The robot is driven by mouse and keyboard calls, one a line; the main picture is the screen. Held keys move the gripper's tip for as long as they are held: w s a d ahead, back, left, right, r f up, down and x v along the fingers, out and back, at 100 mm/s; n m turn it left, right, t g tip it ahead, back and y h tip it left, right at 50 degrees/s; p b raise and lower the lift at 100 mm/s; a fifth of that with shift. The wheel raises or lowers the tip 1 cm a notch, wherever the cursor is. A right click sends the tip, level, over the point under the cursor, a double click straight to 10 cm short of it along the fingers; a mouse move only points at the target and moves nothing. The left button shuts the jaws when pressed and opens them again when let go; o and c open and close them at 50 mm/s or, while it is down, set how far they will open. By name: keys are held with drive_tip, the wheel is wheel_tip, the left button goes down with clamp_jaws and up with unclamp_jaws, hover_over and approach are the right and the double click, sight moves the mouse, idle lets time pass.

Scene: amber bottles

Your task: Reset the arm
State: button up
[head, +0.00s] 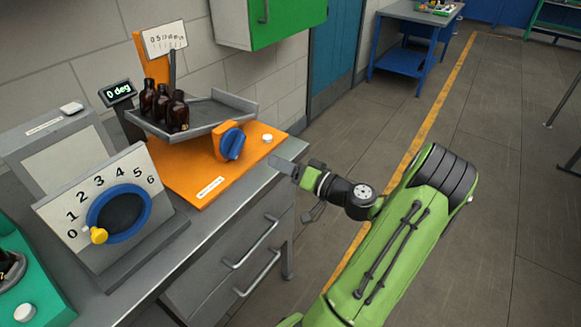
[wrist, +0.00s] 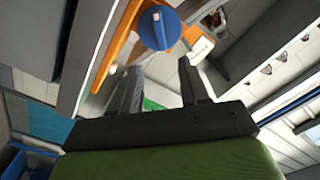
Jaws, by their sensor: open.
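My gripper (head: 283,167) is at the right edge of the counter in the head view, just right of the orange tilt device (head: 184,181). In the wrist view my gripper (wrist: 158,88) has its two dark fingers apart with nothing between them. My green arm (head: 408,229) reaches in from the lower right, over the floor. Several amber bottles (head: 178,111) stand together on the grey tray (head: 218,109) of the tilt device, away from my gripper. The device's blue knob (head: 232,143) is left of my gripper. The blue knob also shows in the wrist view (wrist: 160,28), beyond the fingers.
A dial panel with a blue ring (head: 148,212) and yellow pointer stands at the counter's left. A display (head: 117,92) reads 0 deg. A green holder (head: 30,282) sits at the lower left. Drawer handles (head: 252,243) stick out below the counter edge.

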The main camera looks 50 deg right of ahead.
drive_tip(key=s, duration=0.2)
drive_tip(key=shift+s, duration=0.3)
drive_tip(key=w+a+r+n+g+y+p, duration=0.15)
drive_tip(key=w+a+n+g, duration=0.35)
drive_tip(key=a, duration=0.6)
drive_tip(key=w+a+r+n+g+y+p, duration=0.1)
drive_tip(key=a+n+g+y+p, duration=0.2)
drive_tip(key=a+g, duration=0.55)
drive_tip(key=s+a+r+h+p, duration=0.2)
drive_tip(key=s+a+r, duration=0.3)
drive_tip(key=s, duration=0.3)
drive_tip(key=s+a+r+t+h+p, duration=0.1)
drive_tip(key=s+a+r+h+p, duration=0.1)
drive_tip(key=s+a+r, duration=0.4)
drive_tip(key=shift+s+a+r+n+h, duration=0.25)
drive_tip(key=shift+s+r+h, duration=0.3)
drive_tip(key=shift+s+r, duration=0.3)
